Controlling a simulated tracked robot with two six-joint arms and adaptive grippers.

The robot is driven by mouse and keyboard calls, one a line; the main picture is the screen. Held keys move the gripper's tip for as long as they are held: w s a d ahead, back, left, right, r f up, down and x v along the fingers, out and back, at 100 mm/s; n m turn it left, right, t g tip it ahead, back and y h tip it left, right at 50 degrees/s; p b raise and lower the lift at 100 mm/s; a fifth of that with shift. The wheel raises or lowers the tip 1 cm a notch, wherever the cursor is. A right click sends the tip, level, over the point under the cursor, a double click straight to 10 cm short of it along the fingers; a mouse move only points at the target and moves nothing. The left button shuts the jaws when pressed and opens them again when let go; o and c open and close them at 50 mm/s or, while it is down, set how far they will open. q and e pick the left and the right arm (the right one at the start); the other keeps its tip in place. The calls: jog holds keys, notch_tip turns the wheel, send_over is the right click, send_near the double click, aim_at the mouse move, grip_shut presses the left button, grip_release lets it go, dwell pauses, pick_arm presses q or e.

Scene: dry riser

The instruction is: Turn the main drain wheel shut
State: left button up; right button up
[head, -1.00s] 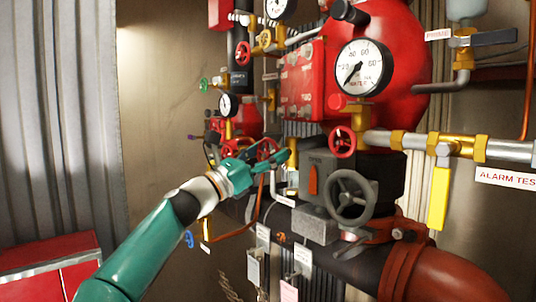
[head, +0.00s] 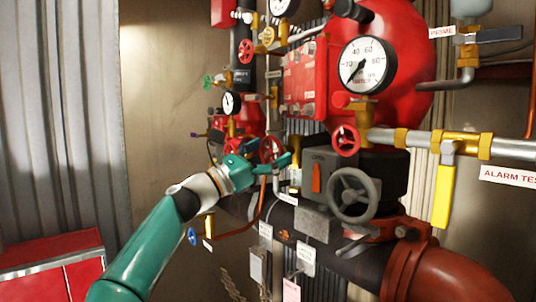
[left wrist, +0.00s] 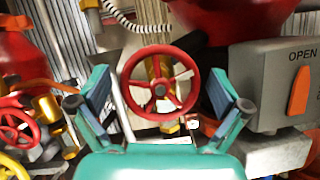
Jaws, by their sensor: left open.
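A red spoked handwheel (left wrist: 160,84) stands upright in the middle of the left wrist view, on a brass valve body. In the head view this red wheel (head: 271,149) is partly covered by my left gripper (head: 265,156). No label on the wheel can be read. My left gripper is open, and in the left wrist view its two teal fingers (left wrist: 158,97) stand on either side of the wheel, with gaps to the rim. Nothing is held. How far the fingertips reach past the rim cannot be told. My right gripper does not show.
A grey box marked OPEN (left wrist: 272,85) with an orange pointer sits close right of the fingers. A grey handwheel (head: 353,195), another red wheel (head: 346,140) and a yellow lever (head: 443,196) are further right. A red cabinet (head: 50,266) stands at lower left.

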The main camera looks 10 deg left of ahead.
pick_arm(q)
jog(key=shift+a, duration=0.1)
jog(key=v, duration=1.2)
jog(key=shift+f, duration=0.1)
dwell(0.4)
